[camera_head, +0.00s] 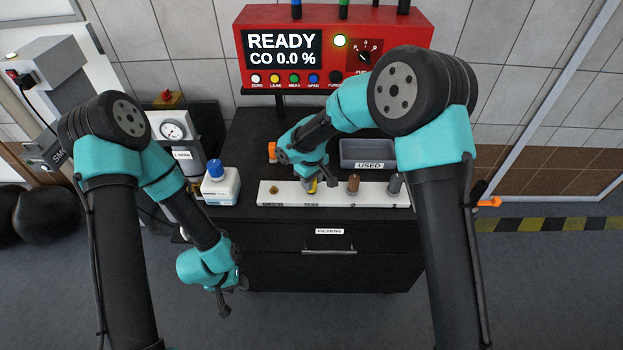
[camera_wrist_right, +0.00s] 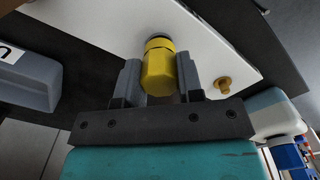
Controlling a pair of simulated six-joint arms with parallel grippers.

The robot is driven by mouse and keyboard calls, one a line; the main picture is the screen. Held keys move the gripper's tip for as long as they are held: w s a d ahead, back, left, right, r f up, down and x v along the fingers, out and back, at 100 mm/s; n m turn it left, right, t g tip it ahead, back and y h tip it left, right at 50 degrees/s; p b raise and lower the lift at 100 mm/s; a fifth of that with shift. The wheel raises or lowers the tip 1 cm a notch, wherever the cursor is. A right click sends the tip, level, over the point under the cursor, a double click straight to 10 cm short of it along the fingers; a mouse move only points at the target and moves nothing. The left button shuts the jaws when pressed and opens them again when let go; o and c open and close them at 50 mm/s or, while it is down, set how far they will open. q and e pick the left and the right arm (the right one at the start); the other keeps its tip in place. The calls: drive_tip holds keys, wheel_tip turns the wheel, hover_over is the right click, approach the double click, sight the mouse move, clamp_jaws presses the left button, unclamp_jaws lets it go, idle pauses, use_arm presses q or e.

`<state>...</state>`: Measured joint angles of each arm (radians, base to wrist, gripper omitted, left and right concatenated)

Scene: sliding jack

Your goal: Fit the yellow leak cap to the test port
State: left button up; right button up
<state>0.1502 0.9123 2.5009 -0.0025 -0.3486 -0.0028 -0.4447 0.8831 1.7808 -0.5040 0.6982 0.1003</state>
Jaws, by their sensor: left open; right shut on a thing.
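The yellow leak cap (camera_wrist_right: 158,72) is between the fingers of my right gripper (camera_wrist_right: 160,80) in the right wrist view, with the white rack just beyond it. In the head view the cap (camera_head: 312,187) shows as a small yellow spot below my right gripper (camera_head: 318,183), at the white rack (camera_head: 285,199). I cannot tell whether the cap still touches the rack. My left gripper (camera_head: 225,300) hangs open and empty in front of the black cabinet, at lower left. I cannot pick out the test port for certain.
The rack also holds a small brass fitting (camera_head: 273,189), a brown piece (camera_head: 353,184) and a grey piece (camera_head: 395,183). A grey USED tray (camera_head: 368,153) lies behind it. The red analyser (camera_head: 420,35) is at the back.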

drive_tip(key=shift+f, duration=0.3)
drive_tip(key=shift+r, duration=0.2)
drive_tip(key=shift+r, duration=0.8)
drive_tip(key=shift+f, duration=1)
idle(1.2)
drive_tip(key=o, duration=1)
drive_tip(key=shift+r, duration=0.15)
